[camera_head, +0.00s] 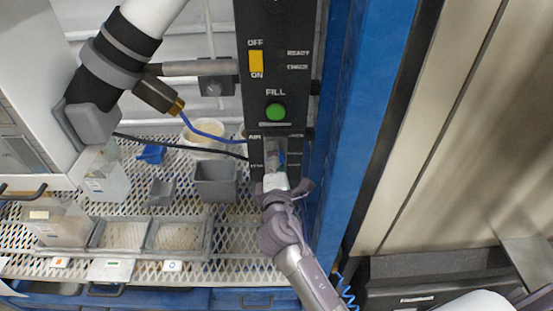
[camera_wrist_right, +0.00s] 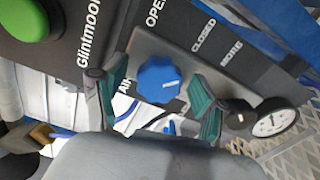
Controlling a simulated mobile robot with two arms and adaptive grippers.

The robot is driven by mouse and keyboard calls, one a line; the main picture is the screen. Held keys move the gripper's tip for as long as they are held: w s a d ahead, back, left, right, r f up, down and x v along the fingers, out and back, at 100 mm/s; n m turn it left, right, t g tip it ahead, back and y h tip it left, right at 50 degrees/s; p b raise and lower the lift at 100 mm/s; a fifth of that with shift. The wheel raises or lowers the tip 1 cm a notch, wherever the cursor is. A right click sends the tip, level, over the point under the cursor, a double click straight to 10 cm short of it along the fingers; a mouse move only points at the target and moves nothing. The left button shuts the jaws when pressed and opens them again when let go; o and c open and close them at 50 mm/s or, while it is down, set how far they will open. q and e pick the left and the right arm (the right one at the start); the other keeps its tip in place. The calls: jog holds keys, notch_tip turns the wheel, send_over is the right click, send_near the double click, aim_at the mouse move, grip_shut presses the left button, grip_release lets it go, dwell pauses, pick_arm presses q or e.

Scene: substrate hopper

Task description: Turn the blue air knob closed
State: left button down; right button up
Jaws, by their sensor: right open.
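The blue air knob (camera_wrist_right: 158,80) sits on a grey plate on the dark control panel, with a small pale mark on the right part of its face. In the wrist view, the words OPEN and CLOSED are printed above it and Air below left. My right gripper (camera_wrist_right: 149,92) is open, with its green-padded fingers on either side of the knob. I cannot tell whether they touch it. In the head view, my right gripper (camera_head: 275,165) is at the panel's lower end and mostly covers the knob. My left gripper is not in view.
A round gauge (camera_wrist_right: 273,117) sits beside the right finger. A green FILL button (camera_head: 275,112) and a yellow OFF/ON switch (camera_head: 256,61) are higher on the panel. A blue post (camera_head: 368,110) stands right of it. Grey bins (camera_head: 214,181) stand on the mesh shelf (camera_head: 237,243).

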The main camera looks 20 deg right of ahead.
jog(key=v, duration=1.2)
notch_tip(320, 180, down, 20)
jog(key=s+a+g+y+p, duration=0.2)
jog(key=a+g+y, duration=0.1)
jog(key=g+y, duration=0.15)
jog(key=s+d+f+m+g+p, duration=0.1)
jog(key=s+f+m+g, duration=0.15)
jog(key=s+f, duration=0.4)
jog(key=s+d+f+m+g, duration=0.1)
jog(key=s+f+m+g, duration=0.15)
jog(key=f, duration=0.75)
jog(key=s+d+f+m+g+p, duration=0.1)
jog(key=s+d+f+m+g, duration=0.1)
jog(key=s, duration=0.7)
jog(key=s+d+f+m+g, duration=0.2)
jog(key=s+d+f+m, duration=0.2)
jog(key=s+f, duration=0.3)
jog(key=s+d+f+m+g+p, duration=0.1)
jog(key=s+d+f+m+g, duration=0.2)
jog(key=s, duration=0.8)
notch_tip(320, 180, down, 2)
jog(key=shift+s+d+f+p, duration=0.2)
jog(key=shift+s+d+p, duration=0.15)
jog(key=shift+d, duration=0.65)
